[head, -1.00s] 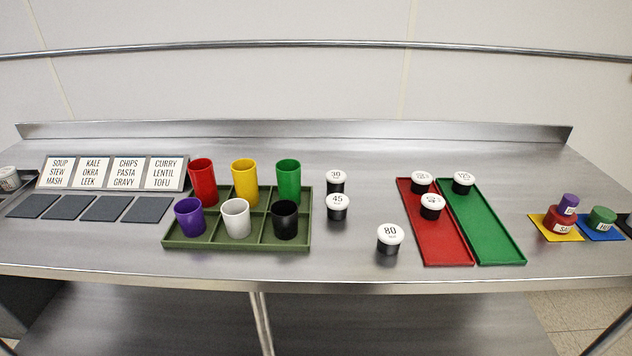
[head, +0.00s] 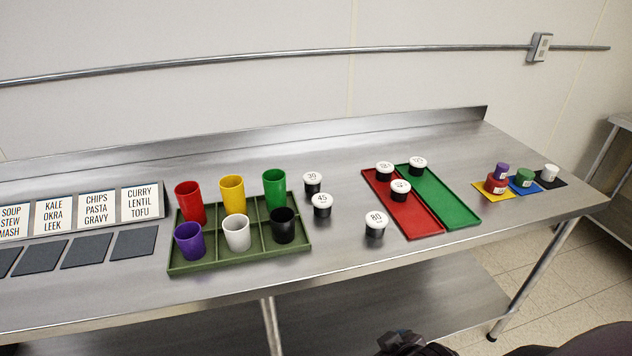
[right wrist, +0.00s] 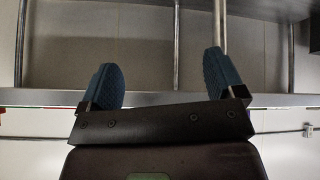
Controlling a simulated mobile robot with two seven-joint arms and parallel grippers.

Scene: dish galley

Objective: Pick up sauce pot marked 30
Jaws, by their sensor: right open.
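The sauce pot marked 30 (head: 312,184) is a small black pot with a white lid. It stands upright on the steel counter, right of the green cup and just behind the pot marked 45 (head: 322,205). The pot marked 80 (head: 375,224) stands nearer the front edge. My right gripper (right wrist: 164,82) is open and empty in the right wrist view, its two blue fingers wide apart, with no pot between them. A dark part of my right arm shows at the bottom of the head view. My left gripper is out of view.
A green divided tray (head: 185,262) with several cups stands left of the pots. A red tray (head: 415,220) with pots and a green tray (head: 450,205) lie to the right. A raised ledge (head: 250,148) runs along the counter's back.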

